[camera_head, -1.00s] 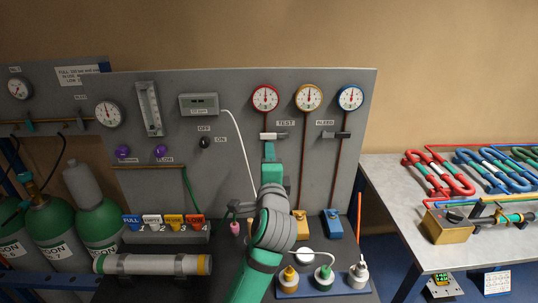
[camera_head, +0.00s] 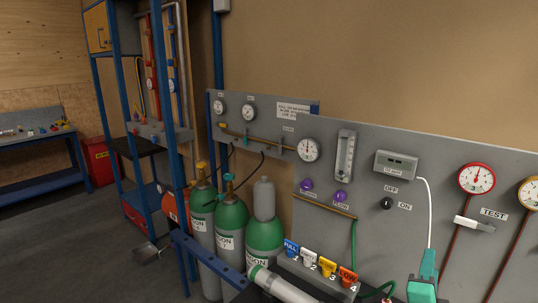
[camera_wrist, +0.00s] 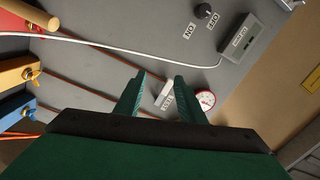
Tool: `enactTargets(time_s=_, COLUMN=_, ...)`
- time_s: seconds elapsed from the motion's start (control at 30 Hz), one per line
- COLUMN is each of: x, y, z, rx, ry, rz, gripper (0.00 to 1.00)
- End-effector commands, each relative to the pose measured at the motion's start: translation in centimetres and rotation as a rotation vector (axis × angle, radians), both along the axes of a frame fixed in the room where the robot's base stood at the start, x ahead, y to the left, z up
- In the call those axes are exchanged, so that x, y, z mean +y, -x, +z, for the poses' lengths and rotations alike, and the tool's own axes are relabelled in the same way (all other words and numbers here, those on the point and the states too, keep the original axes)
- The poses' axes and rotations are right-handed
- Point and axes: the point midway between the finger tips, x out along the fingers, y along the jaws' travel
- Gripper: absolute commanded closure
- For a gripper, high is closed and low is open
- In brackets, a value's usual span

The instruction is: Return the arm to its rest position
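My gripper (camera_wrist: 159,77) shows in the wrist view with its two green fingers apart and nothing held between them. Beyond the fingertips is the grey panel (camera_wrist: 110,70), with a white valve handle (camera_wrist: 165,95) and a red-rimmed gauge (camera_wrist: 205,100). In the head view, a green part of my arm (camera_head: 424,282) shows at the bottom right, in front of the panel.
Green gas cylinders (camera_head: 231,235) stand left of the bench. A blue-framed rack (camera_head: 118,75) is farther left. A silver cylinder (camera_head: 282,284) lies in front of coloured tags (camera_head: 327,266). A white cable (camera_head: 429,210) hangs from the display box (camera_head: 396,164). Open floor is at left.

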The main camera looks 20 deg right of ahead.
Motion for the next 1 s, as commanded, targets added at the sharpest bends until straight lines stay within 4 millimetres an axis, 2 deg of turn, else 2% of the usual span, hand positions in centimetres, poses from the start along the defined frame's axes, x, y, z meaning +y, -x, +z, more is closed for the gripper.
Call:
enactTargets(time_s=0.03, x=1.3, y=-0.4, z=-1.5, rx=0.050, ry=0.037, rz=0.018, gripper=0.64)
enactTargets(time_s=0.3, x=7.6, y=-1.4, z=-7.7, rx=0.271, ry=0.251, rz=0.112, gripper=0.64)
enactTargets(time_s=0.57, x=14.9, y=-1.0, z=-13.9, rx=0.444, ry=0.441, rz=0.233, gripper=0.64)
enactTargets(time_s=0.77, x=21.0, y=0.6, z=-18.5, rx=0.549, ry=0.575, rz=0.343, gripper=0.64)
enactTargets(time_s=1.0, x=28.5, y=4.0, z=-23.3, rx=0.644, ry=0.718, rz=0.483, gripper=0.64)
